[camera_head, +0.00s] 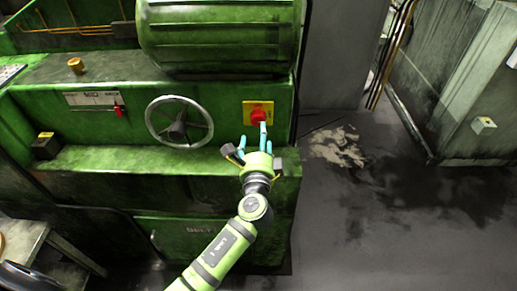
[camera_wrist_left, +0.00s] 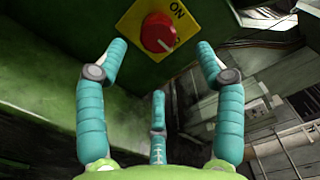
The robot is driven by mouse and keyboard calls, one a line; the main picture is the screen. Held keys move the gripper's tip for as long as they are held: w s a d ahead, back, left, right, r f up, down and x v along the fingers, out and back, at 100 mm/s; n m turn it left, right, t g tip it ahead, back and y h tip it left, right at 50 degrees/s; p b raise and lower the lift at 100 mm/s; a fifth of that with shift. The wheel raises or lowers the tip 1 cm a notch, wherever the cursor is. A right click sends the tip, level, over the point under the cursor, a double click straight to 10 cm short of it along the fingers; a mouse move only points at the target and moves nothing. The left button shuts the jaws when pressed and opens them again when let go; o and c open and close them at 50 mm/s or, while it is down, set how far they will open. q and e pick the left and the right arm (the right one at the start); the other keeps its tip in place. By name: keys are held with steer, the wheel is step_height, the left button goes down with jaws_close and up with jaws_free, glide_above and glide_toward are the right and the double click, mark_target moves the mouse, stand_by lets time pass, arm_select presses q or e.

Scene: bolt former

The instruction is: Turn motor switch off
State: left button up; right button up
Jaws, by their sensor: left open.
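The motor switch is a red rotary knob (camera_head: 258,117) on a yellow plate (camera_head: 249,107), on the green machine's front face. In the left wrist view the red knob (camera_wrist_left: 158,32) sits at the top centre, with "ON" readable on the yellow plate (camera_wrist_left: 133,20) to its upper right. A pale mark on the knob points to the lower right; lettering there is partly hidden. My left gripper (camera_head: 256,143) is just in front of and below the switch. Its three teal fingers (camera_wrist_left: 161,62) are spread and empty, apparently apart from the knob. My right gripper is not in view.
A grey handwheel (camera_head: 179,122) and a small red lever (camera_head: 118,111) are left of the switch. A green ledge (camera_head: 130,160) runs below them. A large ribbed green cover (camera_head: 218,35) overhangs above. The floor (camera_head: 380,220) to the right is open.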

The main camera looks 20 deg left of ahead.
arm_select(q)
steer(key=shift+v, duration=2.1)
